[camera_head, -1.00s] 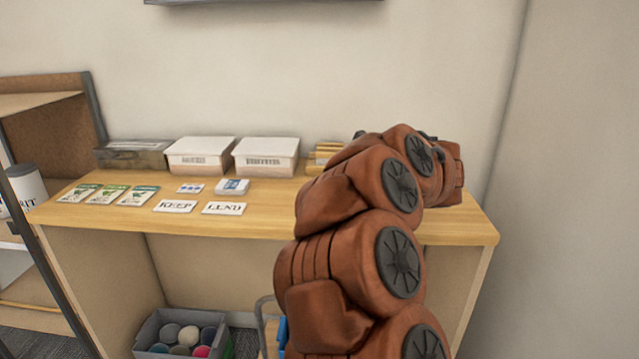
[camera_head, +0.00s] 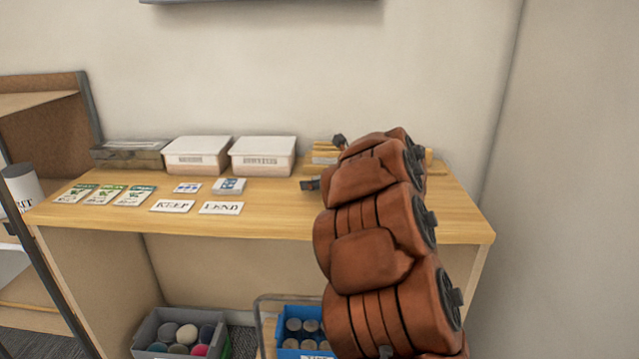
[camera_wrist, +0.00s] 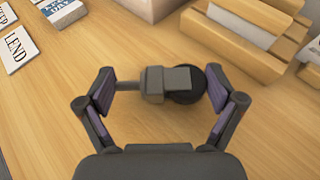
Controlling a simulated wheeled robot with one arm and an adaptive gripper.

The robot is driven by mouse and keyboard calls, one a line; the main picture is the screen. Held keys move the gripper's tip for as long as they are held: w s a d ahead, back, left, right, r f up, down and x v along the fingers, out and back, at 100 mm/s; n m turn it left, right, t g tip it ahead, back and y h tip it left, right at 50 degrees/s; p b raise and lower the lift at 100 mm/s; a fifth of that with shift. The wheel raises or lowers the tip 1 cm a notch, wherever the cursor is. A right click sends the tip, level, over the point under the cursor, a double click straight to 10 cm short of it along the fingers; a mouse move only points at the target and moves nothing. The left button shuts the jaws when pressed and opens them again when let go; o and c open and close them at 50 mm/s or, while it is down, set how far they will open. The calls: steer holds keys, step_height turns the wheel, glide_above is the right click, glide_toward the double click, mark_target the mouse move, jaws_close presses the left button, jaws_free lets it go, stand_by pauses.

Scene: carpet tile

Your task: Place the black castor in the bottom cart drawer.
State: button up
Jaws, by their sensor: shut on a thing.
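The black castor (camera_wrist: 187,83), a dark wheel with a grey mount and stem, lies sideways between the fingers of my gripper (camera_wrist: 161,86) in the wrist view. My gripper is shut on it, stem towards the left finger and wheel towards the right. It is over the wooden desk top; I cannot tell whether the castor touches the wood. In the head view my arm hides the castor and most of the gripper; a dark finger part (camera_head: 310,184) shows left of the arm. No cart drawer is clearly in view.
White boxes (camera_head: 262,157) and a wooden organiser (camera_wrist: 250,40) stand behind the gripper. KEEP and LEND cards (camera_head: 221,208) lie to the left. Below the desk are a grey bin (camera_head: 143,344) of round items and a blue bin (camera_head: 291,342) beside a grey tubular frame (camera_head: 259,315).

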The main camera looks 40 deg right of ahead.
steer(key=shift+f, duration=0.3)
steer(key=shift+f, duration=0.2)
steer(key=o, duration=1)
steer(key=shift+r, duration=0.15)
